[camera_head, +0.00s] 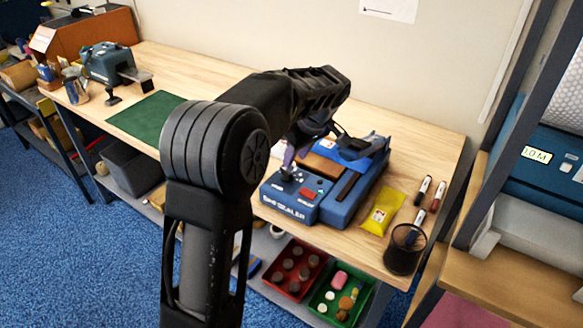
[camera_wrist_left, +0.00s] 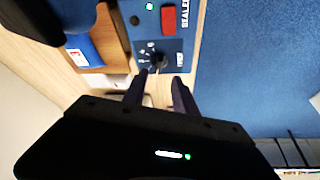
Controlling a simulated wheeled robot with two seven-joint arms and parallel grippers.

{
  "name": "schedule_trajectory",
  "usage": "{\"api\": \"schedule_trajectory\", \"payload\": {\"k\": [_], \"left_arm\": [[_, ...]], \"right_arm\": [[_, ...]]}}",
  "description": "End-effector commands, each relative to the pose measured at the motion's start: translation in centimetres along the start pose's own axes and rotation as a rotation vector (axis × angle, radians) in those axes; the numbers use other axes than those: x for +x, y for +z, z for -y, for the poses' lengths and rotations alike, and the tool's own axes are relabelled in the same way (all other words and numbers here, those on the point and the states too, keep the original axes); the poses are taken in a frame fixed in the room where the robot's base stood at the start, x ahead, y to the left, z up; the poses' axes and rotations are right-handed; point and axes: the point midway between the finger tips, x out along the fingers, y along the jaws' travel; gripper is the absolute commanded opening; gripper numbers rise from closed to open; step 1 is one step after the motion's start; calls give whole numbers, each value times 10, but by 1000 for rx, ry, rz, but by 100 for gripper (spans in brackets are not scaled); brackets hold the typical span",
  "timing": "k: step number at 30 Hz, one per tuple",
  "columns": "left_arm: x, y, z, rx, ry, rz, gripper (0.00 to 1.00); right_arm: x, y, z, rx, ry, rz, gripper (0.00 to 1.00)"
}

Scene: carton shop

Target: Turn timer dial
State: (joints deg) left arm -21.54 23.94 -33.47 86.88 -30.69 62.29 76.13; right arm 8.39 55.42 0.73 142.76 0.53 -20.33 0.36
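The blue bag sealer (camera_head: 333,210) stands on the wooden workbench; its front panel also shows in the left wrist view (camera_wrist_left: 177,44). The black timer dial (camera_wrist_left: 152,58) is on that panel, beside a small white label. In the head view the dial is largely hidden by my gripper. My left gripper (camera_wrist_left: 159,77) is open, its two fingers apart and their tips close to the dial. The wrist view does not clearly show contact. In the head view my left gripper (camera_head: 289,163) reaches down over the panel's left part. My right gripper is not in view.
A red button (camera_wrist_left: 168,19) and a green light (camera_wrist_left: 149,6) are near the dial. A yellow packet (camera_head: 383,212), markers (camera_head: 430,192) and a dark mesh cup (camera_head: 404,250) are right of the sealer. A green mat (camera_head: 147,117) lies left on the workbench (camera_head: 195,75).

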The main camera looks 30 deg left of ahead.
Motion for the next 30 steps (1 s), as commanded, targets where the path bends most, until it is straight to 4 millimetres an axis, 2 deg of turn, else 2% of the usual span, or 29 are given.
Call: {"api": "schedule_trajectory", "payload": {"k": [7, 19, 24, 30], "left_arm": [[13, 0, 0, 2, -4, 1, 34], [70, 0, 0, 2, -3, 1, 34], [79, 0, 0, 1, -1, 1, 34], [79, 1, 0, 1, 0, 1, 34]], "right_arm": [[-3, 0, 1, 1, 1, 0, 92], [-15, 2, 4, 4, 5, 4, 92], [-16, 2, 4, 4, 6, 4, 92], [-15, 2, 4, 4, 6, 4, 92]]}}
